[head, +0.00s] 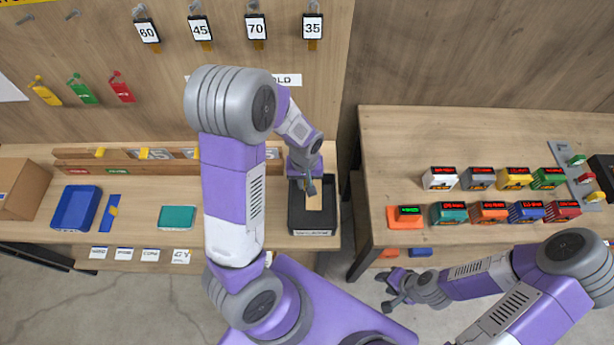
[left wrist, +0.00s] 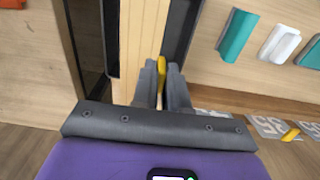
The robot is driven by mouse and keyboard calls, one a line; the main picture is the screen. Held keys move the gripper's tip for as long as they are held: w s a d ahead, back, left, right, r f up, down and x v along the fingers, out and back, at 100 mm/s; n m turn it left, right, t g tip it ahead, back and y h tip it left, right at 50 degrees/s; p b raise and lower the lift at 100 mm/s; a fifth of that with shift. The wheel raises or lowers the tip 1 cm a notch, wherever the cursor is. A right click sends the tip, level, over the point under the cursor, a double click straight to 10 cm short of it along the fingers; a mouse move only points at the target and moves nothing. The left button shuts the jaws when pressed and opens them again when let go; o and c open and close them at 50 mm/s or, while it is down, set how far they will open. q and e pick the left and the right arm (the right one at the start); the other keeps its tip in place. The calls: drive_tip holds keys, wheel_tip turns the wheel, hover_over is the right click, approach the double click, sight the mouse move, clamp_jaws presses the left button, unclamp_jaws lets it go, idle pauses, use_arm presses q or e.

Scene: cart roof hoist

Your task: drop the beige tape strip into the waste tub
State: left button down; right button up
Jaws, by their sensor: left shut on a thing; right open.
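The black waste tub (head: 297,220) stands at the right end of the left bench. The beige tape strip (head: 315,200) shows over the tub's opening, below my left gripper (head: 311,188). In the left wrist view the beige strip (left wrist: 132,50) runs long between the tub's dark walls (left wrist: 182,30). A small yellow tab (left wrist: 161,72) sits between the fingertips, which are shut on it. I cannot tell whether the strip touches the tub floor. My right gripper (head: 387,290) is open and empty, low in front of the right table.
A blue tray (head: 63,209), a blue strip (head: 104,217) and a teal box (head: 177,218) lie left of the tub. A ledge (head: 130,166) runs behind them. Numbered tags hang on the back board. Several small coloured boxes (head: 488,211) stand on the right table (head: 400,150).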

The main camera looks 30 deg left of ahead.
use_arm(q)
drive_tip(key=shift+w+f+b, duration=0.1)
drive_tip(key=shift+f+b, duration=0.55)
drive_tip(key=shift+f, duration=0.15)
wheel_tip(320, 180, down, 6)
drive_tip(key=b, duration=0.5)
drive_tip(key=c, duration=0.6)
unclamp_jaws()
drive_tip(key=shift+r, duration=0.1)
drive_tip(key=shift+r+p, duration=2.9)
drive_tip(key=shift+r, duration=0.55)
